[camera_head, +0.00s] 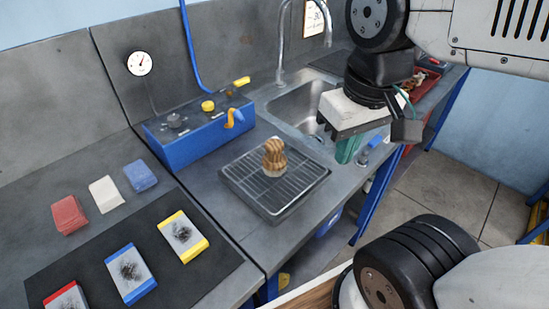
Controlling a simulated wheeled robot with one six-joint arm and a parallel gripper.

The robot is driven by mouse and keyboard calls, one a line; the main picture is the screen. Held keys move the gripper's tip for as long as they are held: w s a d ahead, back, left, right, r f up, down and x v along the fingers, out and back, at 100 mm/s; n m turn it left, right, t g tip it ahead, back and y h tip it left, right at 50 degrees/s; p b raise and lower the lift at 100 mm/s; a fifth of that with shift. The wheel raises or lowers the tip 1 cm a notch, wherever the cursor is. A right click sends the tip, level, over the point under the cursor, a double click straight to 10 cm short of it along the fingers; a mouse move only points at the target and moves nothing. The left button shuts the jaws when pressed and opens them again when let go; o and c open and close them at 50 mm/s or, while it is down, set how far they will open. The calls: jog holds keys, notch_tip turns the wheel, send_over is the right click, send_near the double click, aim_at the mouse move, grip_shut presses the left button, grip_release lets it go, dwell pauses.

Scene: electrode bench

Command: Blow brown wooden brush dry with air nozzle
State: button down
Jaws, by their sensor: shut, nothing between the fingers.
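The brown wooden brush (273,155) sits on the wire rack of a dark drip tray (312,189) in the middle of the bench. A blue box (188,143) behind the tray carries a yellow knob, a yellow-orange curved part (233,118) and a yellow-tipped piece (241,82) beside the blue hose. I cannot tell which of these is the air nozzle. My gripper (392,138) is shut and empty, above the bench's right front edge near the sink, to the right of the brush and apart from it.
A sink (300,104) with a tall tap lies behind the tray. Red, white and blue blocks (104,194) and a dark mat (205,283) with smudged pads are at left. A green container (347,149) is beneath my gripper. A red tray (428,82) is at the far right.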

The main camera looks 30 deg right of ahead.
dwell(0.3)
notch_tip(320, 180, up, 4)
jog(key=m+t+y, duration=0.4)
jog(key=t, duration=0.3)
send_over(210, 105)
jog(key=shift+f, duration=0.2)
jog(key=shift+f, duration=4.3)
